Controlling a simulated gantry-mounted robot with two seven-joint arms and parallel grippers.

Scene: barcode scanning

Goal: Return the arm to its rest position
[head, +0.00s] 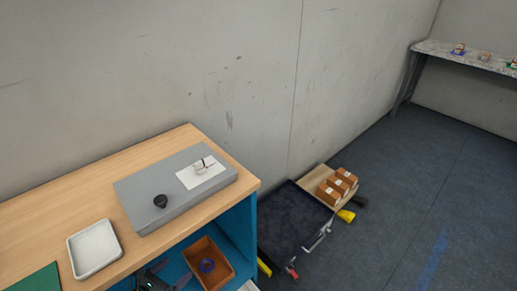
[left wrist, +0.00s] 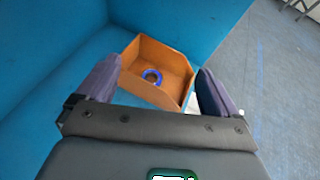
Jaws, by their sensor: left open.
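My left gripper (head: 170,276) shows dark at the bottom edge of the head view, partly cut off and partly hidden by the table edge. In the left wrist view my left gripper (left wrist: 157,86) is open, its two fingers wide apart with nothing between them. An orange-brown open bin (head: 222,259) stands in the blue compartment under the tabletop, just right of the gripper. The bin (left wrist: 172,57) lies beyond the fingertips in the left wrist view. A blue ring-shaped item (head: 207,265) lies in the bin and also shows in the left wrist view (left wrist: 152,76). My right gripper is not in view.
The wooden tabletop (head: 60,205) carries a grey box (head: 150,210) with a black knob and a white card, a white tray (head: 94,248) and a green mat (head: 35,280). Blue compartment walls (left wrist: 60,45) surround the bin.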

